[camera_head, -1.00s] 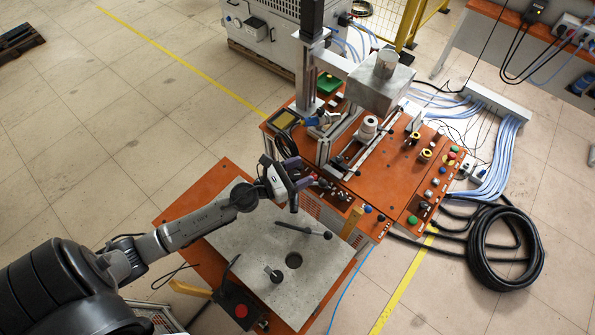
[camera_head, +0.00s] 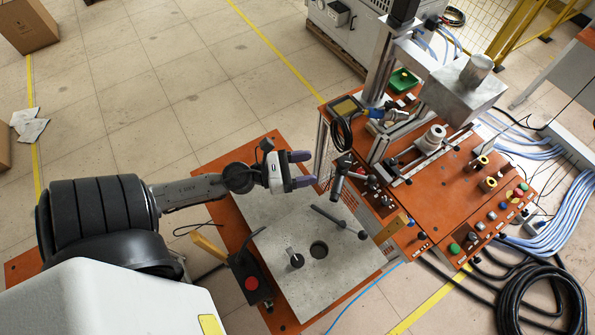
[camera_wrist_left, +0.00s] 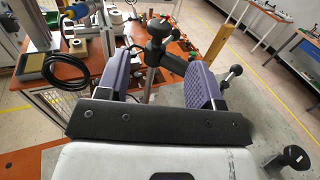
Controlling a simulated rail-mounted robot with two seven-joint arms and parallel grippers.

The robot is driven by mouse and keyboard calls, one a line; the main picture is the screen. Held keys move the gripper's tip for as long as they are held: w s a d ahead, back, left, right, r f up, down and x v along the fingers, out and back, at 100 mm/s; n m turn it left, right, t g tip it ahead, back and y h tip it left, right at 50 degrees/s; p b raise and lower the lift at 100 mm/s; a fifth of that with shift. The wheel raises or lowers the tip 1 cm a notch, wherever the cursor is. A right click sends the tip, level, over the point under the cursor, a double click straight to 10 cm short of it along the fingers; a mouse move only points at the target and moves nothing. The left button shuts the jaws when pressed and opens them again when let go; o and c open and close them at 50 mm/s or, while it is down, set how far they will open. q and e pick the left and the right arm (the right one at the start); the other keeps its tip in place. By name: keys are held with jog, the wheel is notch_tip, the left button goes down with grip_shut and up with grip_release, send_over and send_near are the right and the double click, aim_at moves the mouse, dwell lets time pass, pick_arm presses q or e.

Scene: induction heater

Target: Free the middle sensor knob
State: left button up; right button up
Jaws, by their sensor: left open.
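My left gripper (camera_head: 303,170) is open and empty, its two purple fingers pointing right toward the orange machine. Just beyond the fingertips, a black knob (camera_head: 345,160) sits on top of a thin metal post with a short side arm. In the left wrist view, this black knob (camera_wrist_left: 158,28) and its post show in the gap between the open fingers (camera_wrist_left: 162,78), and the fingers look apart from it. I cannot tell for sure that this is the middle sensor knob. A second black knob (camera_head: 296,260) stands on the grey plate. My right gripper is not in view.
The orange machine (camera_head: 440,205) carries several knobs and buttons. Black hose (camera_head: 540,290) lies on the floor at right.

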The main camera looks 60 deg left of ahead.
pick_arm(q)
jog(key=shift+b+v, duration=0.35)
jog(key=shift+v, duration=0.6)
